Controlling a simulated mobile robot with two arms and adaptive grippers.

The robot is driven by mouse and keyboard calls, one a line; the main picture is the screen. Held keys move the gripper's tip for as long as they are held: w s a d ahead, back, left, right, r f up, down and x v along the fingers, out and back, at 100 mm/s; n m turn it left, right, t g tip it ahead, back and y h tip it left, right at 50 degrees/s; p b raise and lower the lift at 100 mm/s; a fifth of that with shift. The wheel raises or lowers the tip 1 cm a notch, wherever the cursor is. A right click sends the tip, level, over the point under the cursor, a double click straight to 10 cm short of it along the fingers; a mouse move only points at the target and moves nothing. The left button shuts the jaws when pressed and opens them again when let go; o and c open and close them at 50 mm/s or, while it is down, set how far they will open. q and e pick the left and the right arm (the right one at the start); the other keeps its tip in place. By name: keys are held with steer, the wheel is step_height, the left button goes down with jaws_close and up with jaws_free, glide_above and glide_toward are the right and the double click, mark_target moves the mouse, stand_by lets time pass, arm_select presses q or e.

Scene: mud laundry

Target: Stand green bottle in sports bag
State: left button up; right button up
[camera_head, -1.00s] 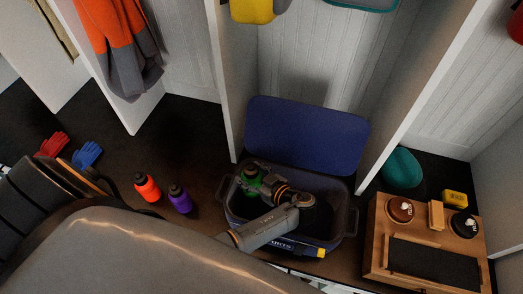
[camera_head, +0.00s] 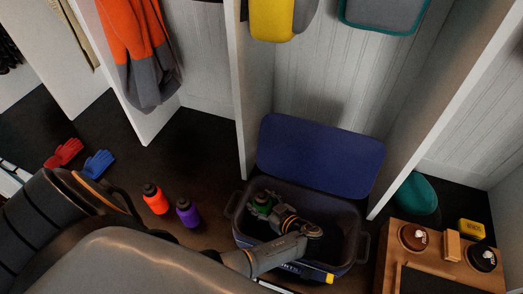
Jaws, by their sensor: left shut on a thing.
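My left gripper (camera_head: 267,208) reaches into the bag and is shut on the green bottle. Whether the bottle touches the bag's floor cannot be seen. My right gripper is not in view.
An orange bottle (camera_head: 155,199) and a purple bottle (camera_head: 187,213) stand left of the bag. Red and blue gloves (camera_head: 98,163) lie farther left. A wooden shoe-care box (camera_head: 408,267) is close on the right. White partitions (camera_head: 420,100) rise behind on both sides.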

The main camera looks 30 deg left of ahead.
arm_select(q)
steer(key=shift+f+b, duration=0.45)
steer(key=o, duration=1.2)
steer(key=shift+o, duration=0.2)
steer(key=shift+r, duration=0.15)
